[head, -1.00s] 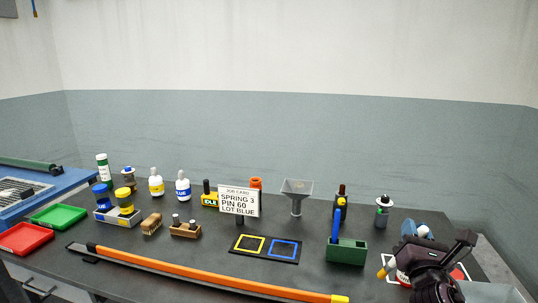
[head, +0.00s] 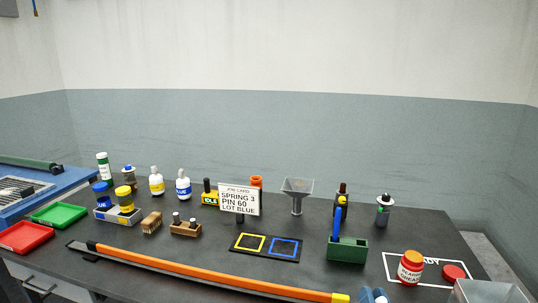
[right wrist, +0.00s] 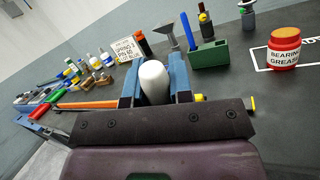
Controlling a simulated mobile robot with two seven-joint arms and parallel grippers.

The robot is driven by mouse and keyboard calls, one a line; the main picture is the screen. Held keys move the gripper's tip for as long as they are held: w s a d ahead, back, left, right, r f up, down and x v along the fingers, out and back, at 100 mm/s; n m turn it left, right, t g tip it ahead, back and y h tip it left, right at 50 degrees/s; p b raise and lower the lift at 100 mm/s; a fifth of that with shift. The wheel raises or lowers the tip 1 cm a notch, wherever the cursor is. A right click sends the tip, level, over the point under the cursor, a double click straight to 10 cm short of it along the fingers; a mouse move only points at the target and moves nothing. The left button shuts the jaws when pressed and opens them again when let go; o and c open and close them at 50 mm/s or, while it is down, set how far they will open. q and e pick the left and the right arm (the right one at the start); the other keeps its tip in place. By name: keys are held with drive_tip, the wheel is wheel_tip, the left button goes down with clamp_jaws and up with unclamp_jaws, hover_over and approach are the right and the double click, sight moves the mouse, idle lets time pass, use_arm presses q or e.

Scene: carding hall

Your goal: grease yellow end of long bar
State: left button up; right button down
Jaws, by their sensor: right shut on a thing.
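The long bar (head: 210,272) is orange and lies along the front of the bench. Its yellow end (head: 340,298) is at the right, at the bottom picture edge; a bit of yellow (right wrist: 198,97) shows just right of my fingers in the right wrist view. My right gripper (head: 374,296) shows only its blue fingertips, just right of that end. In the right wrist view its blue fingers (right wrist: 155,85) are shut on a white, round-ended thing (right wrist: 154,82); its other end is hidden. The red bearing grease jar (head: 410,268) stands open-topped, apart from the gripper. My left gripper is out of view.
A red lid (head: 454,272) lies right of the jar, inside a white outline. A green holder (head: 347,251) with a blue-handled tool stands behind the yellow end. A grey bin (head: 490,291) is at the lower right. Bottles, brushes and a job card (head: 239,201) stand farther back.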

drive_tip(key=shift+s+d+f, duration=0.1)
drive_tip(key=shift+s+f, duration=0.3)
drive_tip(key=shift+f, duration=0.2)
drive_tip(key=shift+w+r, duration=0.3)
drive_tip(key=shift+r, duration=0.25)
use_arm(q)
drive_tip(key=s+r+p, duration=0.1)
drive_tip(key=p, duration=0.1)
drive_tip(key=shift+p, duration=0.3)
use_arm(e)
drive_tip(key=w+d+r, duration=0.1)
drive_tip(key=w+d, duration=0.3)
drive_tip(key=d, duration=0.3)
drive_tip(key=w+d+r+n+t, duration=0.1)
drive_tip(key=w+d+r, duration=0.1)
drive_tip(key=w+d, duration=0.2)
drive_tip(key=d, duration=0.3)
drive_tip(key=shift+w+r+h, duration=0.2)
drive_tip(key=shift+r+h, duration=0.05)
drive_tip(key=shift+h, duration=0.15)
